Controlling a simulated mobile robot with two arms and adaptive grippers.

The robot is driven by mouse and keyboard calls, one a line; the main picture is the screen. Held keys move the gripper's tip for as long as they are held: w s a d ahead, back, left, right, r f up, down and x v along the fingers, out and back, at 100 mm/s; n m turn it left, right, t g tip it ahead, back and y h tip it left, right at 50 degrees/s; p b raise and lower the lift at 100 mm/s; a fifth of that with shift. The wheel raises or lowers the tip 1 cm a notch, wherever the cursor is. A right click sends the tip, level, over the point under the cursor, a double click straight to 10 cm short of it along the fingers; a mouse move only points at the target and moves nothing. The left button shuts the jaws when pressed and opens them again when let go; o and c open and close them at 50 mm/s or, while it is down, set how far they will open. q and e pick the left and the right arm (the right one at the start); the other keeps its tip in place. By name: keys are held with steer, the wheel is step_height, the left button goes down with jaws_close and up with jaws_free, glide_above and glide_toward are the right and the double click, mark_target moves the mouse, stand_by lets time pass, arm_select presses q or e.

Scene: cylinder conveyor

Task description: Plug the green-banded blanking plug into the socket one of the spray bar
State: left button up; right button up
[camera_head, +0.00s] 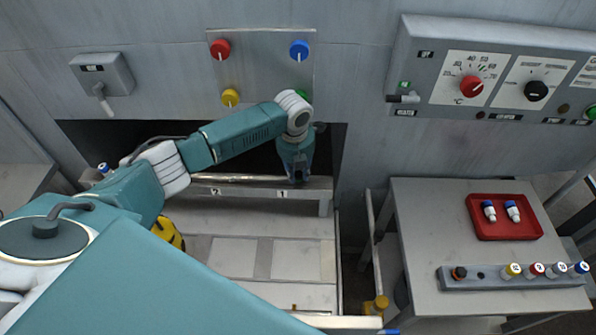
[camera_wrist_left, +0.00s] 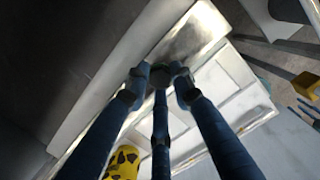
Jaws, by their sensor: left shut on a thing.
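The spray bar (camera_head: 232,190) is a pale bar with labels 2 and 1, at the mouth of a dark opening. My left gripper (camera_head: 297,180) points down over its right end, close to the label 1. In the left wrist view the fingers of my left gripper (camera_wrist_left: 160,78) are closed around a small dark piece with a greenish tint, the blanking plug (camera_wrist_left: 160,70). Its band is hardly visible, and the gripper hides the plug in the head view. The spray bar also shows in the left wrist view (camera_wrist_left: 190,45). I cannot tell whether the plug touches socket one.
A side table (camera_head: 425,220) at right carries a red tray (camera_head: 505,231) with two blue-topped pieces and a grey rack (camera_head: 490,282) with several coloured plugs and an empty hole. A yellow dark-spotted object (camera_wrist_left: 122,162) lies below the bar. Wall knobs are above my arm.

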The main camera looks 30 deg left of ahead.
arm_select(q)
steer(key=shift+f, duration=0.5)
steer(key=o, duration=1.1)
steer(key=r, duration=0.4)
steer(key=s+r, duration=0.1)
steer(key=r, duration=0.7)
steer(key=shift+s, duration=0.3)
